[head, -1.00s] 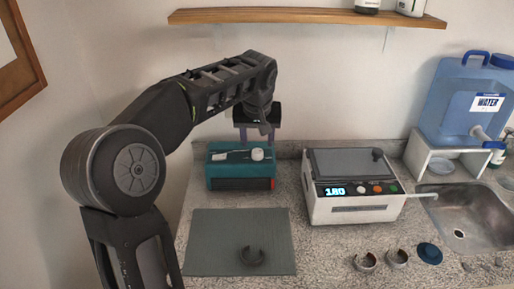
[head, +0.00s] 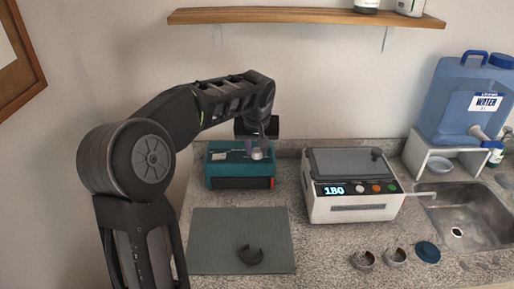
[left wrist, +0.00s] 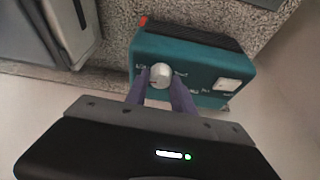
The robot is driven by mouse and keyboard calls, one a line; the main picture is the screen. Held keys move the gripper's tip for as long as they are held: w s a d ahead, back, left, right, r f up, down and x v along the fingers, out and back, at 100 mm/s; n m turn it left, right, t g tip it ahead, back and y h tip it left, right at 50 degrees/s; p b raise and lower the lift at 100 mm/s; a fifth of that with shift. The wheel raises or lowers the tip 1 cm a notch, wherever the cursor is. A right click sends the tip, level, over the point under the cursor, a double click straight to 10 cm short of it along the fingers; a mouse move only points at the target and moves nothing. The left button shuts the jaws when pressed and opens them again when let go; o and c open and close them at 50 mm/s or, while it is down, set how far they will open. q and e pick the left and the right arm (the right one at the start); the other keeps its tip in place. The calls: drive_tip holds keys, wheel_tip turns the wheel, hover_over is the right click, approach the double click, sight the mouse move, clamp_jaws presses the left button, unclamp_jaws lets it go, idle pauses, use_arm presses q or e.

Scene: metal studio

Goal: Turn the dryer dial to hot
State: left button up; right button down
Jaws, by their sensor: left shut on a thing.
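The teal dryer box (head: 222,168) stands at the back left of the counter. It also shows in the left wrist view (left wrist: 200,48). Its white round dial (left wrist: 160,70) is on the top, with small printed labels around it that are too small to read. In the head view the dial (head: 257,155) is partly covered by my fingers. My left gripper (head: 261,150) comes down on it from above, and its two fingers are shut on the dial, one on each side, as the left wrist view (left wrist: 160,82) shows. My right gripper is not in view.
A white heating unit (head: 352,208) reading 180 stands to the right of the dryer. A grey mat (head: 215,255) with a dark open ring (head: 250,255) lies in front.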

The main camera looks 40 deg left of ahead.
use_arm(q)
clamp_jaws()
drive_tip(key=shift+f+n+b, duration=0.1)
drive_tip(key=shift+n+b, duration=0.3)
drive_tip(key=shift+b, duration=0.1)
drive_tip(key=o, duration=0.6)
unclamp_jaws()
drive_tip(key=shift+r, duration=0.2)
drive_tip(key=v, duration=0.7)
drive_tip(key=shift+d+r+b, duration=0.25)
drive_tip(key=shift+b, duration=0.1)
